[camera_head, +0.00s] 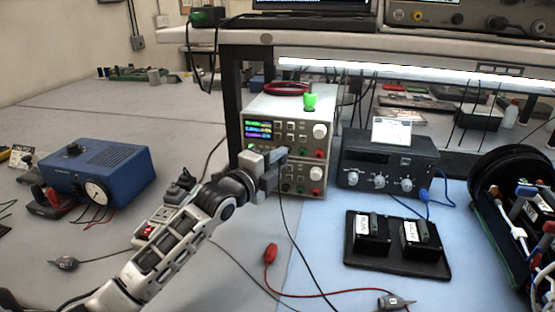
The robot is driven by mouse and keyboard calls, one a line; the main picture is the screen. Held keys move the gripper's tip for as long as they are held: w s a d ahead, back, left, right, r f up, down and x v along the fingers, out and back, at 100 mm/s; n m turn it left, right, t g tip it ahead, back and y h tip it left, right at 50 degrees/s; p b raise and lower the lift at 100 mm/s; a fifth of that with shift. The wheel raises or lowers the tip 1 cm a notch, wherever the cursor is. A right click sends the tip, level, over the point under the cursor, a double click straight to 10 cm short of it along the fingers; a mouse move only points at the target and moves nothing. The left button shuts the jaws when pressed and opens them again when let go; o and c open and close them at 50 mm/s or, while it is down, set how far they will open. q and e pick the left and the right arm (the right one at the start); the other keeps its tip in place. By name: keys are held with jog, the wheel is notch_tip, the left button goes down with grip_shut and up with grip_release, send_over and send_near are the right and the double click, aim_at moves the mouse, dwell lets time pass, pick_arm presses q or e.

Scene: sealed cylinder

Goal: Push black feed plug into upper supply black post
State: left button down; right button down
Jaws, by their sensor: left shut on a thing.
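The upper supply (285,118) is a beige unit with a lit display, buttons, a white knob and a red post (319,153). It sits on a similar lower supply (309,181). My left gripper (280,158) is in front of the upper supply's lower front and shut on the black feed plug. The plug itself is mostly hidden by the fingers; a thin black lead (281,200) hangs below them. I cannot clearly make out the upper black post or whether the plug touches it. My right gripper is not in view.
A red plug (270,253) lies on the bench with its red lead. A dark grey instrument (388,162) stands right of the supplies, and a black tray (360,262) with two modules lies on the blue mat (322,271). A blue unit (99,172) stands left. The shelf overhangs behind.

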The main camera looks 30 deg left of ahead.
pick_arm(q)
jog(key=shift+w+a, duration=0.1)
jog(key=shift+w, duration=0.4)
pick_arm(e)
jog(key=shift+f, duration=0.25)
pick_arm(q)
jog(key=c, duration=1.2)
grip_release()
jog(key=s+b, duration=0.1)
jog(key=s, duration=0.4)
jog(key=s+a+b, duration=0.1)
jog(key=s, duration=0.4)
jog(key=s+a, duration=0.1)
jog(key=s, duration=0.4)
jog(key=shift+s+a+b, duration=0.2)
jog(key=shift+s+b, duration=0.2)
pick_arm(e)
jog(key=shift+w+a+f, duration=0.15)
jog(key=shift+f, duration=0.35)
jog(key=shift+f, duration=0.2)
